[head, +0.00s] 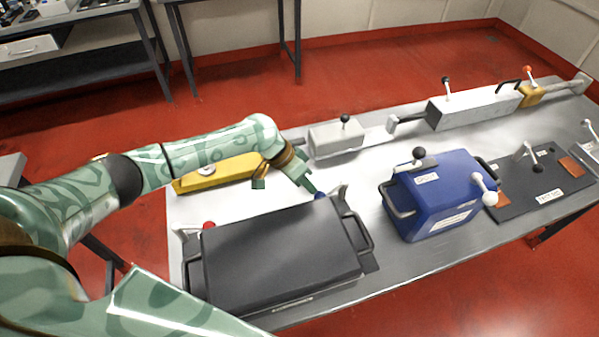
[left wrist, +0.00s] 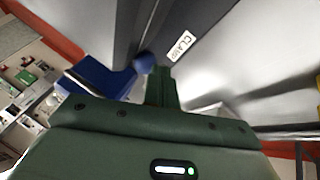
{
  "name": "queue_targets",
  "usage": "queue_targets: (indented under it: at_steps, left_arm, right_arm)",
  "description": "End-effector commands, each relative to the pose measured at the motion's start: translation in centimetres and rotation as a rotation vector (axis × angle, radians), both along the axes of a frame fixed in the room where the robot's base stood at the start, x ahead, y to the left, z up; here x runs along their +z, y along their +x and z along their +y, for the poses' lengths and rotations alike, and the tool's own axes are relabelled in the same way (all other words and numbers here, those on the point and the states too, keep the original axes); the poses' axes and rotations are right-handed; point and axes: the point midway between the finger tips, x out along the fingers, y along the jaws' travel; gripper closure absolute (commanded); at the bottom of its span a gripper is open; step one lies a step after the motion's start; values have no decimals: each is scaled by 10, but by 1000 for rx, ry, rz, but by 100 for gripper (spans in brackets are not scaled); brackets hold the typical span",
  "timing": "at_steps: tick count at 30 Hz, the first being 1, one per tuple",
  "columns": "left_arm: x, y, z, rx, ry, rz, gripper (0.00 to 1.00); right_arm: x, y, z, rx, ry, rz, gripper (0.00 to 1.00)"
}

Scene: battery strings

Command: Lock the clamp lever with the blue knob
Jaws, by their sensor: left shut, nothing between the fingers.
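The blue knob (head: 320,196) of the clamp lever shows at the far right corner of a dark grey case (head: 285,255). Little of its lever shows, and I cannot tell its angle. In the left wrist view the blue knob (left wrist: 145,62) is just beyond and left of the fingertips, near a "CLAMP" label (left wrist: 183,45). My left gripper (head: 312,187) is shut and empty, with its fingertips beside the knob. I cannot tell whether they touch it. The closed fingers also show in the left wrist view (left wrist: 162,88). My right gripper is not in view.
A red knob (head: 208,226) stands at the case's left end, and a metal handle (head: 360,228) at its right. A blue box (head: 440,195) with a black knob stands to the right. Behind are a yellow block (head: 215,174) and a light grey box (head: 337,138). Bare bench lies between case and blue box.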

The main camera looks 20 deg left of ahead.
Motion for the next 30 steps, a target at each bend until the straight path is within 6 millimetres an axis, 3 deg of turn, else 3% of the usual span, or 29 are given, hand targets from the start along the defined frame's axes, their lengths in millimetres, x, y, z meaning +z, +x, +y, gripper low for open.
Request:
queue_targets:
  at_steps: [6,23,26,30]
  left_arm:
    - [0,-7,-6,-4,-2,2,100]
    - [-5,-12,-11,-14,-4,11,100]
    - [0,-13,-9,-15,-5,11,100]
    - [20,-14,5,-10,-3,6,100]
  right_arm:
    - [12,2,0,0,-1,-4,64]
    - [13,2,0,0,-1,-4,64]
    - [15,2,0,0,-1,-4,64]
    - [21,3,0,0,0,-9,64]
